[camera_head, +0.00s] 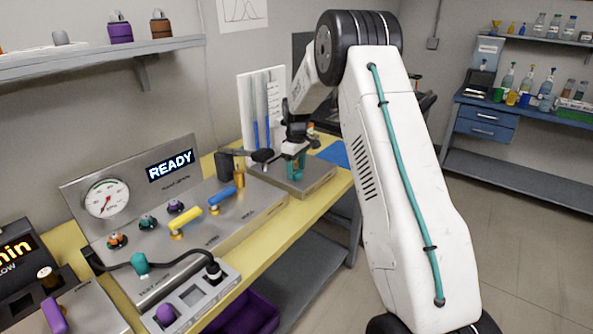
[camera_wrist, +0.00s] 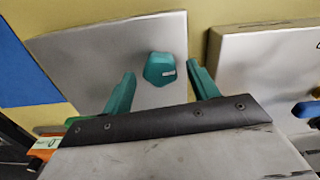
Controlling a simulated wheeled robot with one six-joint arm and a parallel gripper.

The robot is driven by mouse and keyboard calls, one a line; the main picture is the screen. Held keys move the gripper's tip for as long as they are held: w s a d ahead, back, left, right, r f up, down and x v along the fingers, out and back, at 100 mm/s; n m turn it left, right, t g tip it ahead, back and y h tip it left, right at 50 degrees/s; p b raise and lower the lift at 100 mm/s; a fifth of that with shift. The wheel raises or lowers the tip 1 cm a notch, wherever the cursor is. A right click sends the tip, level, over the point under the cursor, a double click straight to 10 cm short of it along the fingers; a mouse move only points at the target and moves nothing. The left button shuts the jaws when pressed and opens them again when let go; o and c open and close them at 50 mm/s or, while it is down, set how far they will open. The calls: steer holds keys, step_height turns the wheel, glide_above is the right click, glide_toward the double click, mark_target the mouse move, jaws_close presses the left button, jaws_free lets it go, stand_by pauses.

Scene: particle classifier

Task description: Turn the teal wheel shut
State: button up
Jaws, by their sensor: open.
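A teal wheel (camera_wrist: 160,68) with a small pale mark sits on a bare metal plate (camera_wrist: 80,52) in the wrist view. My gripper (camera_wrist: 162,72) is open, its two teal fingers pointing toward the wheel, one on each side, with a gap to both. I cannot tell how far above the plate the fingertips are. In the head view my gripper (camera_head: 295,166) points down over the metal base (camera_head: 313,184) at the bench's far end. The wheel is not clearly distinguishable there from the teal fingers.
A metal console (camera_head: 250,210) with yellow and blue levers and several knobs stands beside the base; its edge shows in the wrist view (camera_wrist: 255,60). Tall blue-filled tubes (camera_head: 262,115) stand behind my gripper. A blue mat (camera_head: 334,154) lies beyond the base.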

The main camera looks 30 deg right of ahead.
steer(key=shift+f, duration=0.55)
steer(key=c, duration=1)
steer(key=m, duration=0.4)
steer(key=shift+m, duration=0.3)
steer(key=m, duration=0.9)
steer(key=shift+r, duration=0.1)
steer(key=shift+w+m, duration=0.1)
steer(key=shift+m, duration=2.1)
